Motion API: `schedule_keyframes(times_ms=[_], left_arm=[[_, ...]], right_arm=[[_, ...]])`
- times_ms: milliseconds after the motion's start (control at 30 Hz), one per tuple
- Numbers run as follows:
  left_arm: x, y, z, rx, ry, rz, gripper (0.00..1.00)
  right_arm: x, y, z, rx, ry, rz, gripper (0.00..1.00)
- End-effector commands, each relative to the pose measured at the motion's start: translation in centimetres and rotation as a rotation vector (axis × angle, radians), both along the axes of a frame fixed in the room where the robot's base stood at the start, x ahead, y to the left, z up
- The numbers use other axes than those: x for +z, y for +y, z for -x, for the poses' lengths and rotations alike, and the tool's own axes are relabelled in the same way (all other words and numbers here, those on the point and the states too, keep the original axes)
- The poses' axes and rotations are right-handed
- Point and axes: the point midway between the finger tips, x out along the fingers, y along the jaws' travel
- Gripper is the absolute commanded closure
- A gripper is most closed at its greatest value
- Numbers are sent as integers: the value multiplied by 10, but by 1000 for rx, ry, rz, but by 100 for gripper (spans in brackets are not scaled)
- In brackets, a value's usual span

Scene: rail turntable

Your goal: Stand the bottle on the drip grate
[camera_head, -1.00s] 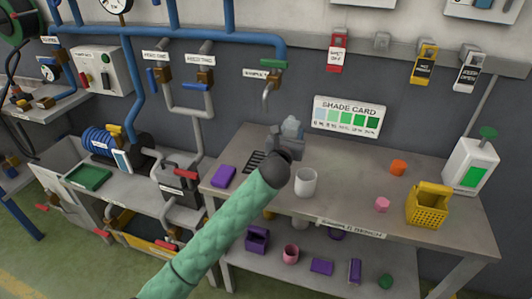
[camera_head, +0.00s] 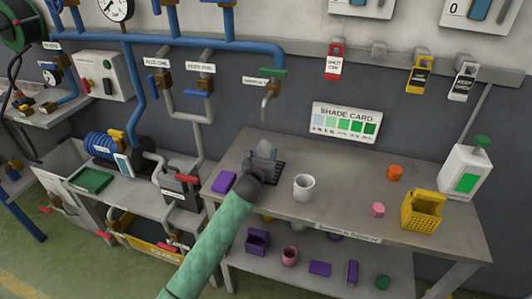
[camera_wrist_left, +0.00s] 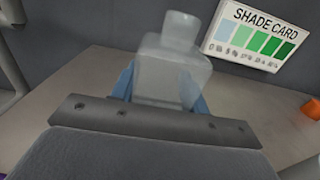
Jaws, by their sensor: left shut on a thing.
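A clear, squarish bottle (camera_wrist_left: 172,68) with a short neck is upright between the blue fingers of my left gripper (camera_wrist_left: 160,90) in the left wrist view. In the head view the bottle (camera_head: 265,148) is small and partly hidden by the left gripper (camera_head: 263,160), which is shut on it. The dark slotted drip grate (camera_head: 277,172) lies on the bench below the tap, and the gripper and bottle cover part of it. I cannot tell whether the bottle touches the grate. My right gripper is in neither view.
A sample tap (camera_head: 266,105) hangs from the wall above the grate. A white cup (camera_head: 303,188) stands right of the gripper, and a purple block (camera_head: 224,182) lies left. A yellow basket (camera_head: 423,212) and a white canister (camera_head: 466,172) stand at the right.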

Motion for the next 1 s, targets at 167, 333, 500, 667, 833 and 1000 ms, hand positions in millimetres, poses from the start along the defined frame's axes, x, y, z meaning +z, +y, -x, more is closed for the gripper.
schedule_keyframes(times_ms=[167,333,500,667,833,1000], left_arm=[[-5,0,0,0,-2,0,81],[-5,0,0,0,-2,0,81],[-7,0,0,0,-1,0,47],[-7,0,0,0,-1,0,33],[-7,0,0,0,-1,0,33],[-6,2,6,0,-2,-2,33]], right_arm=[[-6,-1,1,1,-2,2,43],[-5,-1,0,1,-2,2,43],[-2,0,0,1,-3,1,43],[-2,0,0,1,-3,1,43],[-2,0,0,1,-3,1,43],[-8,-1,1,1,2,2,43]])
